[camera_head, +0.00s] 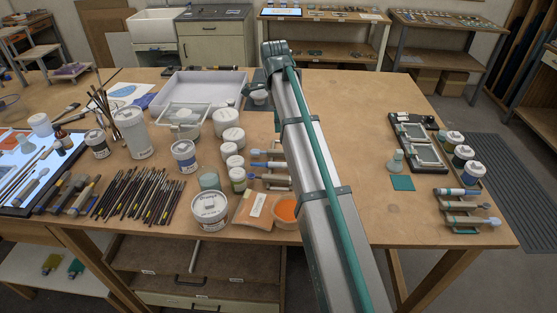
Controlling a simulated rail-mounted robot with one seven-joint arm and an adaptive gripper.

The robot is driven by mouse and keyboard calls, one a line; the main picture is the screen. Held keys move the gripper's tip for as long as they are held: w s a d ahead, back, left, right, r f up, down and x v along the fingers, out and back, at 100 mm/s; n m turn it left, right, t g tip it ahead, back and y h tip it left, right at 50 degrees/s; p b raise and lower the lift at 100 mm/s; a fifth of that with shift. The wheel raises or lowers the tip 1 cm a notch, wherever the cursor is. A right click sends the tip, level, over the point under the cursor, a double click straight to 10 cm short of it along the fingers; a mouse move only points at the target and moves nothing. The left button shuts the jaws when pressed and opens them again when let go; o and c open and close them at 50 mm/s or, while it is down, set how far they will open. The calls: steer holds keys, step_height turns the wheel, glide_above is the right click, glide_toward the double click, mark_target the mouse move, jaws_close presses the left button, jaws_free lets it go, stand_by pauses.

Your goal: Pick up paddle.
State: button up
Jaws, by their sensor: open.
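I cannot tell for certain which thing is the paddle. Several handled tools with pale grey or blue ends lie on a small rack (462,230) at the right front of the table. Similar blue-ended tools (268,164) lie left of my arm, partly hidden by it. My arm rises from the bottom edge across the middle of the table to a joint near the back. My gripper cannot be made out; the arm's upper end hides what lies behind it.
The wooden table (345,90) is bare at its back middle. Crowded at left are jars, a brush row (138,196), a white tray (198,90) and a lit tablet (25,165). An orange bowl (286,208) sits beside my arm. Frames (418,140) and jars (463,155) stand right.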

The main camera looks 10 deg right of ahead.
mark_target(280, 151)
steer(key=shift+m+y, duration=0.3)
steer(key=shift+m, duration=0.1)
steer(key=shift+s+d+f+p, duration=0.15)
steer(key=shift+f+p, duration=0.45)
steer(key=shift+f, duration=1.25)
steer(key=shift+s+f+p, duration=0.1)
steer(key=shift+f+p, duration=0.55)
steer(key=shift+f, duration=1.25)
steer(key=shift+s+d+f+p, duration=0.15)
steer(key=shift+f+p, duration=0.45)
steer(key=shift+f, duration=1.25)
jaws_close()
